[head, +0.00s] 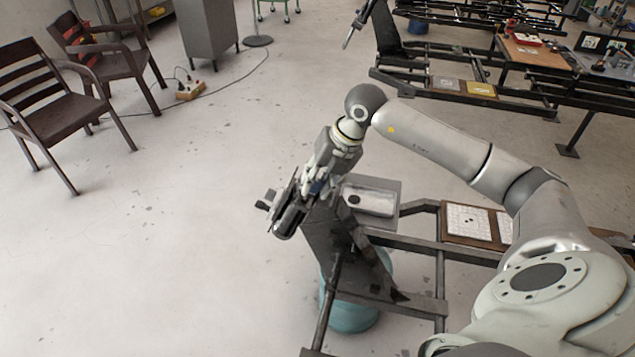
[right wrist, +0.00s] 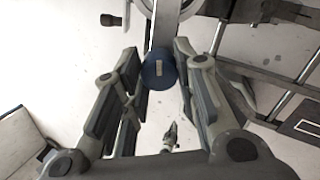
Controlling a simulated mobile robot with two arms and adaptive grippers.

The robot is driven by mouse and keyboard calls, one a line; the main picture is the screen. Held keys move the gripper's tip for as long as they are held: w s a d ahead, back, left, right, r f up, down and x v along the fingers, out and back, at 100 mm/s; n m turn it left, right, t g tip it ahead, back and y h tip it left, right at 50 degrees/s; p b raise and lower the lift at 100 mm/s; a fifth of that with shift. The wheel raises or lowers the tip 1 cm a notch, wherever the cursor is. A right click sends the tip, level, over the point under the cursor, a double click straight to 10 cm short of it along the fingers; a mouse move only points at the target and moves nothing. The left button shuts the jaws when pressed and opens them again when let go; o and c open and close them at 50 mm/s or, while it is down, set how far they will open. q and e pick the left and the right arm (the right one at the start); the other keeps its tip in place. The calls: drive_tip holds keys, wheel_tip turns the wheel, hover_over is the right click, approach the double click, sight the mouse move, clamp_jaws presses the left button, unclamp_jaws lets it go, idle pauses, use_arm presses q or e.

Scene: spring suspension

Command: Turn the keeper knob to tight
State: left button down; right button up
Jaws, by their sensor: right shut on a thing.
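The keeper knob (right wrist: 158,73) is a round blue knob with a small pale mark on its face, seen end-on in the right wrist view. My right gripper (right wrist: 160,62) has its two grey fingers on either side of the knob and is shut on it. In the head view my right gripper (head: 315,184) reaches down to a dark metal assembly with a black cylinder (head: 288,218) at the end of the frame. There the fingers mostly hide the knob. Which way the knob's mark counts as tight cannot be read. My left gripper is not in view.
The dark frame (head: 440,260) carries a grey tray (head: 386,190) close to the gripper. A teal drum (head: 352,316) stands under the frame. Wooden chairs (head: 45,85) stand at the far left. The pale floor left of the assembly is clear.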

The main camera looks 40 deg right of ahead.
drive_tip(key=shift+r+m, duration=0.1)
drive_tip(key=shift+m, duration=1.5)
drive_tip(key=shift+w, duration=0.1)
drive_tip(key=o, duration=1)
drive_tip(key=v, duration=1.2)
